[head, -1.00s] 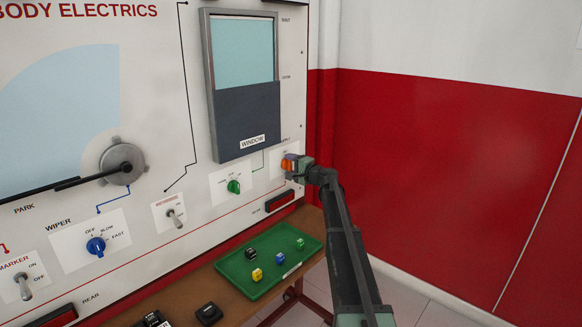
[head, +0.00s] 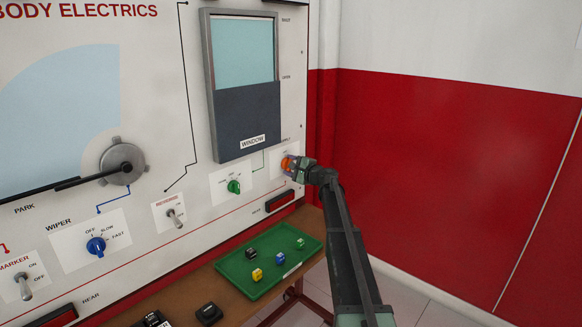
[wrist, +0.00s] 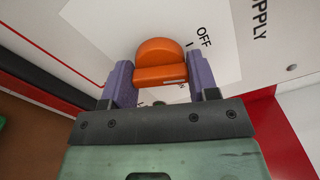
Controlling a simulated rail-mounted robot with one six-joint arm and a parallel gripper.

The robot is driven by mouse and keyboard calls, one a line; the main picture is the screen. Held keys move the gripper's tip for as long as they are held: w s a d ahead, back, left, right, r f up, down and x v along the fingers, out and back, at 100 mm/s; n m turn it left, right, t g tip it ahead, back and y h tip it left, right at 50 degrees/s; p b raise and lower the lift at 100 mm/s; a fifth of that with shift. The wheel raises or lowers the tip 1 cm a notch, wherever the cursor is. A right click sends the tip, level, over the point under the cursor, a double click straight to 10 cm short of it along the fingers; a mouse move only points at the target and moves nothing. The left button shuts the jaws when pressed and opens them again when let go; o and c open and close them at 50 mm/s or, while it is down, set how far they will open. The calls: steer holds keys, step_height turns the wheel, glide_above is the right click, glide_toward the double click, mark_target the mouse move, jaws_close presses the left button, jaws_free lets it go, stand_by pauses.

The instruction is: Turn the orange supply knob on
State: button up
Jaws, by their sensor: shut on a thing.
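The orange supply knob (head: 287,163) is on a white label plate low on the right side of the upright panel. My gripper (head: 293,167) is at the knob, reaching in from the right. In the wrist view the knob (wrist: 160,60) shows a round base and a raised grip bar with a small white mark at its right end. The purple fingers of my gripper (wrist: 161,82) are shut on the ends of this bar. The word OFF is printed just right of the knob; the other position label is mostly hidden.
A green knob (head: 234,187) is just left of the supply knob, below the window unit (head: 246,90). A dark red-edged lamp (head: 280,201) is beneath. A green tray (head: 267,267) with several small blocks lies on the bench. Free room lies right of my arm.

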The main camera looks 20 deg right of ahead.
steer(key=m, duration=1.3)
steer(key=shift+m, duration=0.4)
stand_by(0.3)
steer(key=o, duration=0.9)
steer(key=v, duration=1.1)
